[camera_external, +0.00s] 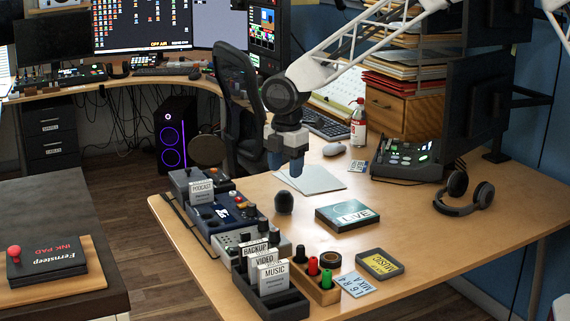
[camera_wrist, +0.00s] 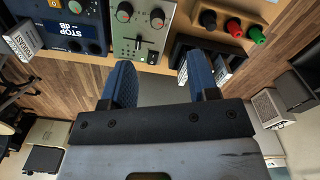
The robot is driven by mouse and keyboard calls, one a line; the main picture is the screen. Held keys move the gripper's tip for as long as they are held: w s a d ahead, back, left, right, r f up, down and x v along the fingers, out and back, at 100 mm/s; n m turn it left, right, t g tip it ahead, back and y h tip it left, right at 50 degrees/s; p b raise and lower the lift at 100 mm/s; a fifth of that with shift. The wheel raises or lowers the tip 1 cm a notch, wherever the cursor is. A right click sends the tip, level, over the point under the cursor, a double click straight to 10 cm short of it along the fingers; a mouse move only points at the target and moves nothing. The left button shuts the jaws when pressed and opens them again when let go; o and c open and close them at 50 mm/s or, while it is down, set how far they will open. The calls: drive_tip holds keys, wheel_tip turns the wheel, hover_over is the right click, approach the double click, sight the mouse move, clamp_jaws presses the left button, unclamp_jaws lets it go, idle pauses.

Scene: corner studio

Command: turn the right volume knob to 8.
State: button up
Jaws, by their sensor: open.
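A pale grey control unit (camera_external: 232,240) stands on the wooden desk, with two dark round knobs. In the wrist view the unit (camera_wrist: 133,38) shows a left knob (camera_wrist: 124,12) and a right knob (camera_wrist: 157,18), with a slider and smaller controls. The right knob also shows in the external view (camera_external: 274,237). I cannot read any number on its scale. My gripper (camera_external: 285,172) hangs above the desk, up and back from the unit, with its blue fingers apart and empty. In the wrist view the gripper (camera_wrist: 160,66) touches no knob.
A blue device with a display (camera_wrist: 74,22) adjoins the unit. A dark card box (camera_external: 272,302) and a wooden holder with coloured caps (camera_external: 318,285) stand close by. A dark foam ball (camera_external: 284,202) and the LIVE box (camera_external: 347,216) are near my gripper.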

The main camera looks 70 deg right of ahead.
drive_tip(key=n, duration=0.2)
hover_over(263, 219)
wheel_tip(263, 219, down, 9)
drive_tip(key=shift+w+d+f, duration=0.1)
drive_tip(key=shift+w, duration=0.05)
drive_tip(key=shift+f, duration=3.85)
drive_tip(key=c, duration=0.9)
drive_tip(key=shift+c, duration=0.2)
